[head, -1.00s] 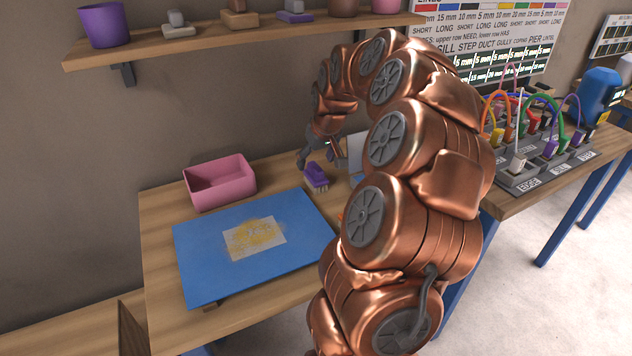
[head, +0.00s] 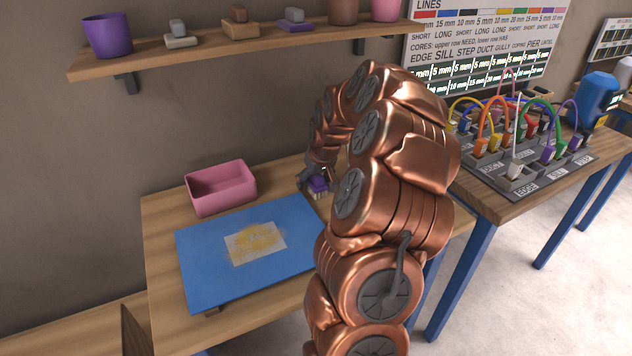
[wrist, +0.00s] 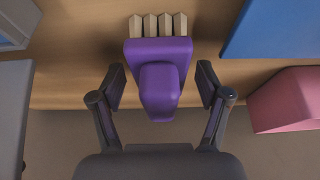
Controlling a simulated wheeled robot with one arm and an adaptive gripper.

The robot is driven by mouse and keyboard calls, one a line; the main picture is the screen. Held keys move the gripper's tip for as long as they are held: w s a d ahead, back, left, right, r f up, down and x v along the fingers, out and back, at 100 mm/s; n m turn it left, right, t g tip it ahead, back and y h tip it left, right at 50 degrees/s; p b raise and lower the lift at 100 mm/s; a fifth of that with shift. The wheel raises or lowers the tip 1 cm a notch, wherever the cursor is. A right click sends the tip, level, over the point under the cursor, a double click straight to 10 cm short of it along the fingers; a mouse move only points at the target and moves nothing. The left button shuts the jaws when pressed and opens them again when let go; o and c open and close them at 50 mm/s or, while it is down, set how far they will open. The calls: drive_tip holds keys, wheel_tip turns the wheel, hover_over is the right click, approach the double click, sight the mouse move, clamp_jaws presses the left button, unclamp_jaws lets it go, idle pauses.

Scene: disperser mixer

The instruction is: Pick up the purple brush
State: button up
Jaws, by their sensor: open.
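The purple brush (wrist: 160,72) has a purple body and handle with several pale bristle tufts along one edge. In the wrist view it sits centred, its handle pointing down toward my gripper (wrist: 159,88). My gripper is open, with one dark finger on each side of the handle and a gap to both. In the head view the brush (head: 318,186) is on the wooden table beside the blue board's far right corner, partly hidden by my arm. My gripper (head: 308,180) is at the brush there, and its fingers are mostly hidden.
A blue board (head: 200,262) with a pale, yellow-dusted sheet (head: 255,248) lies on the table. A pink bin (head: 221,188) stands behind it, and shows at the right in the wrist view (wrist: 290,100). A shelf (head: 190,55) runs above. Cable sockets stand on the right table.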

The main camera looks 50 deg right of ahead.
drive_tip(key=shift+c, duration=0.3)
drive_tip(key=c, duration=1.2)
wheel_tip(320, 180, up, 10)
drive_tip(key=shift+b, duration=0.9)
